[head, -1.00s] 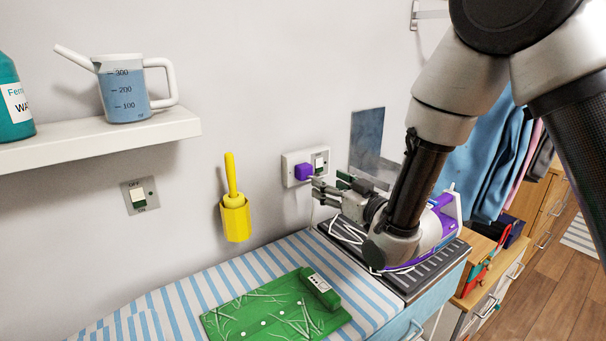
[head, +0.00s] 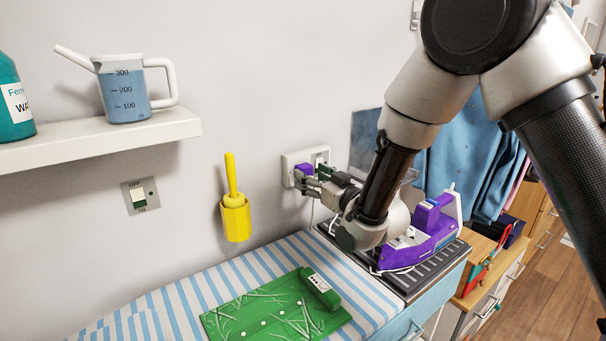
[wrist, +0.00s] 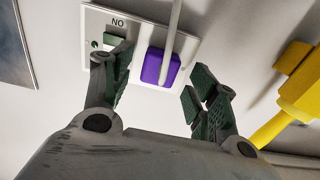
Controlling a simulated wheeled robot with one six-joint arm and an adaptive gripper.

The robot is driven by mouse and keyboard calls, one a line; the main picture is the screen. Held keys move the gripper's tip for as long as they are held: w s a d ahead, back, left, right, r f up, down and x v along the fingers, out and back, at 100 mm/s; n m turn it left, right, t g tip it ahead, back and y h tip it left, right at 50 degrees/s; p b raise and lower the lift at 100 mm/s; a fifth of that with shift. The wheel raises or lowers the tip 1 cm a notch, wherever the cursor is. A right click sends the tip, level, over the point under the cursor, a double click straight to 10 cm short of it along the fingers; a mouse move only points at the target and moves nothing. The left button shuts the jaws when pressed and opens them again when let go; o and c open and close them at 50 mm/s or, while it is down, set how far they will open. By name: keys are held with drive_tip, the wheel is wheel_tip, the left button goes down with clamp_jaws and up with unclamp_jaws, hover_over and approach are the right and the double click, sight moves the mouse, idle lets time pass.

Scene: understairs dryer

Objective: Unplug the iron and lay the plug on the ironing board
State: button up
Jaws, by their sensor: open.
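The purple plug (wrist: 160,67) sits in the white wall socket (wrist: 137,80), with a pale cord running from it. In the head view the plug (head: 305,169) is partly hidden by my gripper (head: 318,180). In the wrist view my gripper (wrist: 162,95) is open, with one finger on each side of the plug and gaps between. The purple and white iron (head: 421,236) rests on the dark ribbed stand at the end of the striped ironing board (head: 180,305). My arm partly hides the iron and its white cord.
A wall switch (head: 139,196) and a shelf (head: 90,141) are to the left. Striped cloth left of the mat is bare.

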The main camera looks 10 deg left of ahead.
drive_tip(key=shift+x, duration=1.4)
clamp_jaws()
drive_tip(key=v, duration=0.6)
idle(0.9)
idle(0.5)
